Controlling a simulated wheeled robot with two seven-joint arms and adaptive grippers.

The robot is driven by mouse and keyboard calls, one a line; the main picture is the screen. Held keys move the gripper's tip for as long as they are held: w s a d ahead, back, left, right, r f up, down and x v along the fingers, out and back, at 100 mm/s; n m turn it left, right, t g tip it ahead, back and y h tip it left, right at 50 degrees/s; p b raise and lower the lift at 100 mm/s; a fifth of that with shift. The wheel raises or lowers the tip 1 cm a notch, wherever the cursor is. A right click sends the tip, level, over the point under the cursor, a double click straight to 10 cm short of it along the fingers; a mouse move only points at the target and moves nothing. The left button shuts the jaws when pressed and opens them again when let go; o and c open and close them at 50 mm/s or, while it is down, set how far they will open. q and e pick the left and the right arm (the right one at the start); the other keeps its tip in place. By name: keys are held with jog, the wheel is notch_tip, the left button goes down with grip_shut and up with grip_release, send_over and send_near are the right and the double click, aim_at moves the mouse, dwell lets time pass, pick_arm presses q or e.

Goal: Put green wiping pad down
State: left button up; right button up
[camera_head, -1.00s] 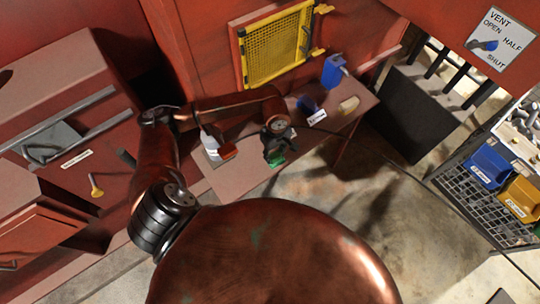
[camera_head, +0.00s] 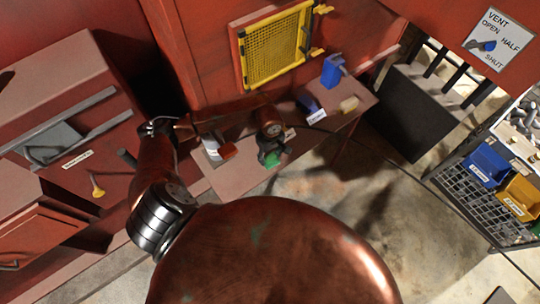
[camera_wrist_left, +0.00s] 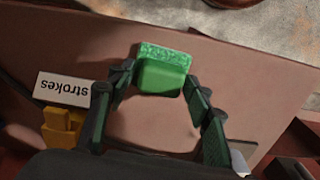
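The green wiping pad (camera_wrist_left: 163,72) is between the fingertips of my left gripper (camera_wrist_left: 159,82) in the left wrist view. The fingers are against its two sides, shut on it. In the head view my left gripper (camera_head: 271,147) is over the front part of the brown bench (camera_head: 225,180), with the pad (camera_head: 273,159) showing green below it. The pad is low over the bench top; I cannot tell whether it touches. My right gripper is not in view.
A white bottle with a red part (camera_head: 213,148) stands left of the gripper. A label reading "strokes" (camera_wrist_left: 63,89) and a yellow item (camera_wrist_left: 62,130) lie near the gripper. Bare bench surrounds the pad.

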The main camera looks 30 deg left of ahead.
aim_at(269, 156)
pick_arm(q)
jog(key=shift+o, duration=0.4)
jog(key=shift+d+f, duration=0.1)
jog(key=r, duration=0.4)
jog(key=r+b, duration=0.1)
jog(key=r, duration=0.1)
jog(key=shift+s+a+r, duration=0.15)
jog(key=shift+s+a, duration=0.1)
jog(key=shift+r, duration=0.75)
